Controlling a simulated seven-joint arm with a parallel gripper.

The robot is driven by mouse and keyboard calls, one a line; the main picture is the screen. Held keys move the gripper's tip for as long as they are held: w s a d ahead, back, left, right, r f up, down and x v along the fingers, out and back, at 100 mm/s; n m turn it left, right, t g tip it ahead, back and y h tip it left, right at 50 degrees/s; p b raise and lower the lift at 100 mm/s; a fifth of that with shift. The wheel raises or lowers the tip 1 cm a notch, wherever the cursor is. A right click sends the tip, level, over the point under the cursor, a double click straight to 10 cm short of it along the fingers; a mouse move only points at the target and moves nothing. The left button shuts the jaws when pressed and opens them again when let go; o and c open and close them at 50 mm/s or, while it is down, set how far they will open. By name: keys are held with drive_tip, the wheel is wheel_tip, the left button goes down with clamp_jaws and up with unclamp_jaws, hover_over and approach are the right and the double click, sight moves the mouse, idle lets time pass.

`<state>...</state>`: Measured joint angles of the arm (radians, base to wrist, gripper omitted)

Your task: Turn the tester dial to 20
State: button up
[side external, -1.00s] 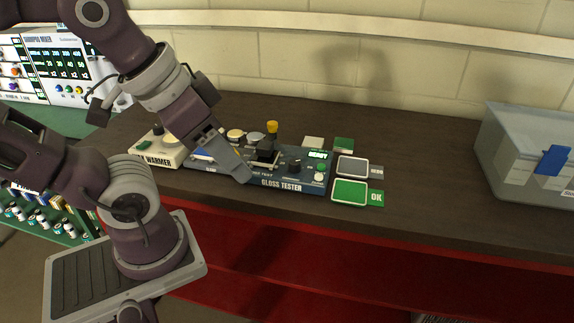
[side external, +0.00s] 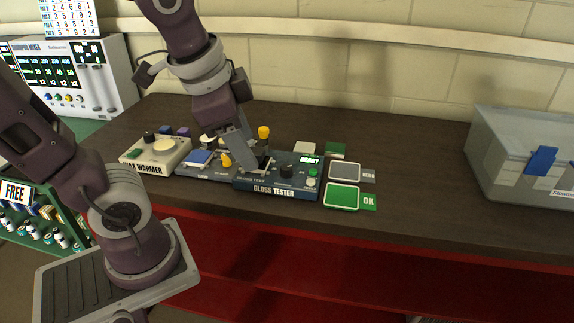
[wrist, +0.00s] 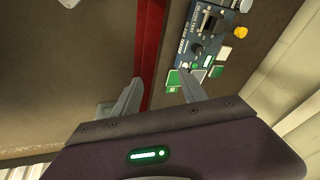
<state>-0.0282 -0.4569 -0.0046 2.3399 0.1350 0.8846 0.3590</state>
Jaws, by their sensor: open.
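The blue gloss tester (side external: 262,190) sits on the dark bench, its small green-lit display (side external: 310,160) reading READY. Its black round dial (side external: 287,171) stands on the panel left of the display; its setting is too small to read. In the wrist view the tester (wrist: 222,17) and dial (wrist: 197,49) lie at the upper right, beyond the fingers. My gripper (side external: 250,165) covers part of the tester's left side in the side view, left of the dial. In the wrist view my gripper (wrist: 160,92) is open, with nothing held between its fingers.
The wax warmer (side external: 155,155) stands left of the tester. A yellow knob (side external: 264,132) rises behind it. Grey and green-OK pads (side external: 342,197) lie to its right. A grey bin (side external: 525,150) stands far right, with bare bench between.

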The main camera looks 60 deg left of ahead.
drive_tip(key=w+a+f+m+g+y, duration=0.1)
drive_tip(key=w+a+f+m, duration=0.1)
drive_tip(key=w+a+m, duration=0.3)
drive_tip(key=m+g+y, duration=0.2)
drive_tip(key=m+g, duration=0.1)
drive_tip(key=m, duration=0.7)
approach(287, 167)
drive_tip(key=shift+x, duration=1.05)
drive_tip(key=x, duration=0.6)
drive_tip(key=shift+a+f, duration=0.2)
drive_tip(key=shift+f, duration=0.05)
clamp_jaws()
